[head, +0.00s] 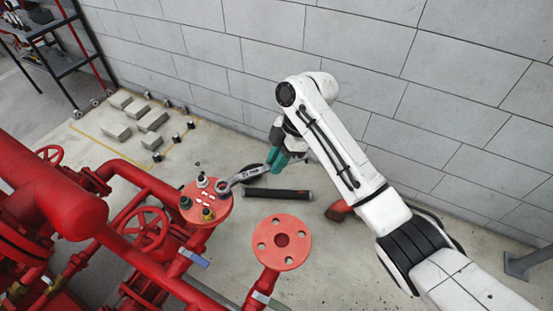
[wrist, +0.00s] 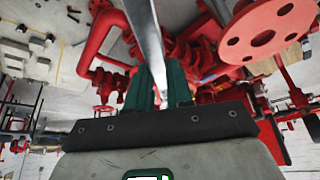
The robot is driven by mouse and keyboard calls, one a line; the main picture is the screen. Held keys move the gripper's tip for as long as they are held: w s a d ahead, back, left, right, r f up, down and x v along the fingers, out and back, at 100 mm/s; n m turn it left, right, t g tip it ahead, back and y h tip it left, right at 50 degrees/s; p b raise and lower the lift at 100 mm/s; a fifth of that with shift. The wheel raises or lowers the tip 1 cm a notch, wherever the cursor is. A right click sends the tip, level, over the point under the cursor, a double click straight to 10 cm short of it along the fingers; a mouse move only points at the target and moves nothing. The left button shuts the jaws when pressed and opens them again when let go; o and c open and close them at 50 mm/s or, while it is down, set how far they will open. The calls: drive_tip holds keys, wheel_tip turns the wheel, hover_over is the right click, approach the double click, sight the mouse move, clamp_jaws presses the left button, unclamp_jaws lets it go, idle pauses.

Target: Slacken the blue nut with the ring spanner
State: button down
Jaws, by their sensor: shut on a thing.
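My gripper (head: 277,160) has green fingers, shut on the grey ring spanner (head: 246,174). In the wrist view the spanner's shank (wrist: 148,40) runs up from between the green fingers (wrist: 160,88). In the head view the spanner slants down to the left, and its ring end lies at the right edge of a red round flange (head: 205,205). Several studs with nuts stand on this flange; one nut has a brass look (head: 208,214). I cannot make out the blue nut; the ring may cover it. Whether the ring is seated around a nut is too small to tell.
A second red flange (head: 282,243) with open holes stands at the front right. A dark bar (head: 277,194) lies below the gripper. Red pipes and a handwheel (head: 147,229) fill the left. Grey blocks (head: 135,108) lie on the floor near the block wall (head: 350,50).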

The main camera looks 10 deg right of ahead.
drive_tip(key=shift+f+b, duration=0.75)
drive_tip(key=shift+f, duration=0.35)
